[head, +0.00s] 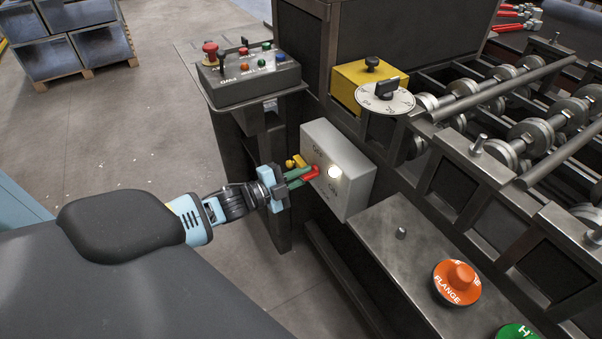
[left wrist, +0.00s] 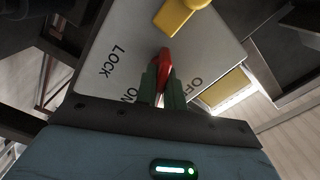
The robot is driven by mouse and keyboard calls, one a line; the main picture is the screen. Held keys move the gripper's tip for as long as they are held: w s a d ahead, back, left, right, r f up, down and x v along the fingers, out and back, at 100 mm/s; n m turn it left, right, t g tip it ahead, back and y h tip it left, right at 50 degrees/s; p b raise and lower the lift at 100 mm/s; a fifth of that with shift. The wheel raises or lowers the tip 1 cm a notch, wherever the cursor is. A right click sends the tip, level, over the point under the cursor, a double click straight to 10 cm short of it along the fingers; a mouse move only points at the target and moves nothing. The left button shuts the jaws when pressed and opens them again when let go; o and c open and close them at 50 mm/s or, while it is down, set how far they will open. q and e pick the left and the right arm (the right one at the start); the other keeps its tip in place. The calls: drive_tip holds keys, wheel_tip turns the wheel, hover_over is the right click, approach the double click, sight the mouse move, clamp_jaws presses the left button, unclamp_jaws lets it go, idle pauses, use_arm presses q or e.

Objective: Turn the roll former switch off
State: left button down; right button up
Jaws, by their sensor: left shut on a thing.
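The roll former switch is a grey box (head: 351,176) on the side of the machine, with a lit white lamp (head: 334,172). My left gripper (head: 302,176) comes in from the left, its green fingers shut on the red switch lever (head: 313,173). In the left wrist view the red lever (left wrist: 165,60) sits between the fingertips (left wrist: 163,84), and its lower part is hidden by them. ON and OFF labels lie on either side of it there, and LOCK is farther left. A yellow part (left wrist: 180,13) is beyond the lever; it also shows in the head view (head: 296,161).
A control panel (head: 248,80) with a red knob and coloured buttons stands above the gripper. A yellow box with a white dial (head: 385,97) is above the switch box. An orange FLANGE button (head: 457,281) is at lower right. Open floor (head: 165,130) lies left.

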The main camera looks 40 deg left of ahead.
use_arm(q)
drive_tip(key=n, duration=0.3)
drive_tip(key=shift+p, duration=0.3)
drive_tip(key=n, duration=0.3)
drive_tip(key=shift+n+p, duration=0.3)
drive_tip(key=n, duration=0.6)
drive_tip(key=c, duration=1.5)
unclamp_jaws()
drive_tip(key=v, duration=0.8)
drive_tip(key=shift+p, duration=0.35)
